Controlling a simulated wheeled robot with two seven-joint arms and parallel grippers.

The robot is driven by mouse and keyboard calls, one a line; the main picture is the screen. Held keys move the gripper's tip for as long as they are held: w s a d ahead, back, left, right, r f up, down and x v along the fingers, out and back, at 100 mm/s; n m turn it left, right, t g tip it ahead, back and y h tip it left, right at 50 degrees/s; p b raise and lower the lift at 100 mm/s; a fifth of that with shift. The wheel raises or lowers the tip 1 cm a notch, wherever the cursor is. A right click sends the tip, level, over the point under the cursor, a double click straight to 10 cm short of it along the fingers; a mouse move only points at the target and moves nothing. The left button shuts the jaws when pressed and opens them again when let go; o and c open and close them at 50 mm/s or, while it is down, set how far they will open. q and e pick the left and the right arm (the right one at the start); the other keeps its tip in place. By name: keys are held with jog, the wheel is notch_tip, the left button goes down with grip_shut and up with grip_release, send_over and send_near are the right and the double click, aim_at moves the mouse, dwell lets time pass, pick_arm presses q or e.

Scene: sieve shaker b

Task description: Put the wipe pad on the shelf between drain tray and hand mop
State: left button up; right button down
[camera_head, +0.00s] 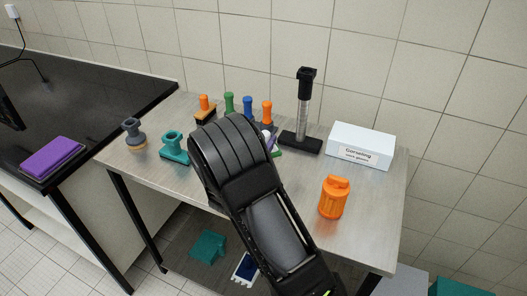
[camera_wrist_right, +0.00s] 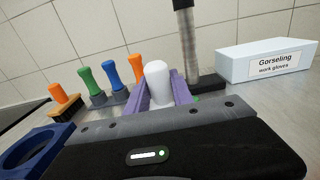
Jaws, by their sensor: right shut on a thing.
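My right gripper (camera_wrist_right: 160,86) is shut on the upright white handle (camera_wrist_right: 157,78) of a tool on the table, its purple fingers on either side. In the head view my right wrist hides most of this tool; a green edge (camera_head: 278,153) shows beside it. I cannot tell for sure that it is the wipe pad. The lower shelf (camera_head: 180,262) under the table holds a teal item (camera_head: 208,247) and a white-rimmed dark blue item (camera_head: 244,269); which is the drain tray or hand mop is unclear. My left gripper is not in view.
Orange (camera_head: 205,104), green (camera_head: 229,101), blue (camera_head: 248,104) and orange (camera_head: 266,110) handled tools stand behind my wrist. A black-topped column (camera_head: 304,105), glove box (camera_head: 358,146) and orange canister (camera_head: 334,198) stand right. Grey (camera_head: 133,134) and teal (camera_head: 174,148) tools stand left.

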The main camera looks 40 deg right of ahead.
jog(key=shift+f, duration=0.15)
notch_tip(320, 180, down, 4)
jog(key=shift+r, duration=0.1)
dwell(0.4)
jog(key=shift+f, duration=0.2)
jog(key=c, duration=1.1)
grip_release()
jog(key=shift+r, duration=0.2)
jog(key=b+v, duration=0.1)
jog(key=v, duration=0.4)
jog(key=b+v, duration=0.1)
jog(key=v, duration=0.5)
jog(key=shift+f, duration=0.2)
jog(key=shift+s+a, duration=0.35)
jog(key=shift+a, duration=0.05)
